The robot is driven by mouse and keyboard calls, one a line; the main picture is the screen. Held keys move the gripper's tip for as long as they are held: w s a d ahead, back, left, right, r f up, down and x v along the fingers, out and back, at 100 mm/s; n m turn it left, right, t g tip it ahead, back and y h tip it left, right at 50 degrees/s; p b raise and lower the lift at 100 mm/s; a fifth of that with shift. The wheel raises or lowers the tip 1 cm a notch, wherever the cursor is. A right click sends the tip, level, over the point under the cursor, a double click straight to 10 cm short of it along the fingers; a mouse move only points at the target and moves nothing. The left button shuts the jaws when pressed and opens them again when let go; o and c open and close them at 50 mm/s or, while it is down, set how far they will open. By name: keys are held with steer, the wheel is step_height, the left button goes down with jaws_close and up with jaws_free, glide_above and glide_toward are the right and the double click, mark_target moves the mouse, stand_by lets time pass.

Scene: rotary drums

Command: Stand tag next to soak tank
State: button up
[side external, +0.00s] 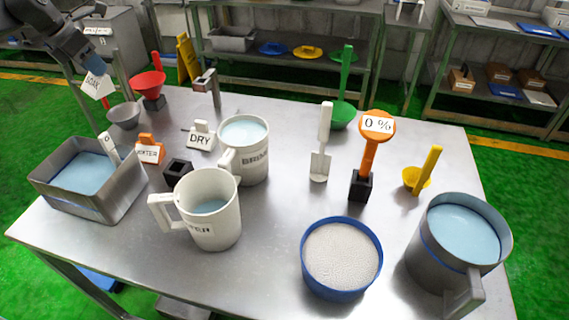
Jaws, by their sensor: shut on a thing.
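My gripper (94,66) is at the upper left, above the table's back left corner. It is shut on a white tag (97,87) with dark lettering that seems to read SOAK. The tag hangs tilted in the air, apart from the table. A grey rectangular tank (125,189) with pale blue liquid stands at the table's left, below and in front of my gripper. I see no name on the tank. A white handle marked 0 stands up at its right back edge. The gripper's fingertips are small and partly hidden by the tag.
Near the tank stand an orange tag (149,152), a white DRY tag (200,139), a black block (177,171) and a grey bowl (124,115). White jugs (228,228) fill the middle. The table's left back edge has little free room.

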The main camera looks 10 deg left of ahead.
steer(key=s+d+m+g+h, duration=0.2)
steer(key=s+d+m, duration=0.5)
steer(key=s+d, duration=0.35)
steer(key=m+g, duration=0.2)
steer(key=m, duration=0.4)
glide_above(148, 236)
steer(key=shift+h, duration=0.3)
steer(key=shift+f, duration=11.95)
steer(key=shift+f, duration=0.1)
steer(key=o, duration=0.4)
steer(key=shift+f, duration=0.1)
steer(key=o, duration=0.5)
